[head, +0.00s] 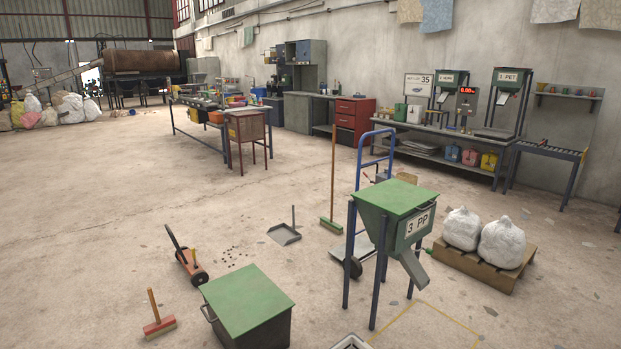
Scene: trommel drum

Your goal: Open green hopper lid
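The green hopper (380,228) stands upright on dark blue legs at the right of centre in the head view, with a "3 PP" sign on its front. Its flat green lid (396,196) lies closed over the top. A grey chute (414,268) slopes down from its front right side. What is inside the hopper is hidden by the lid. Neither of my grippers shows in the head view.
A dark box with a green top (249,298) stands in front, left of the hopper. A blue hand truck (361,155) is close behind the hopper. White sacks (501,243) sit on a pallet at right.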

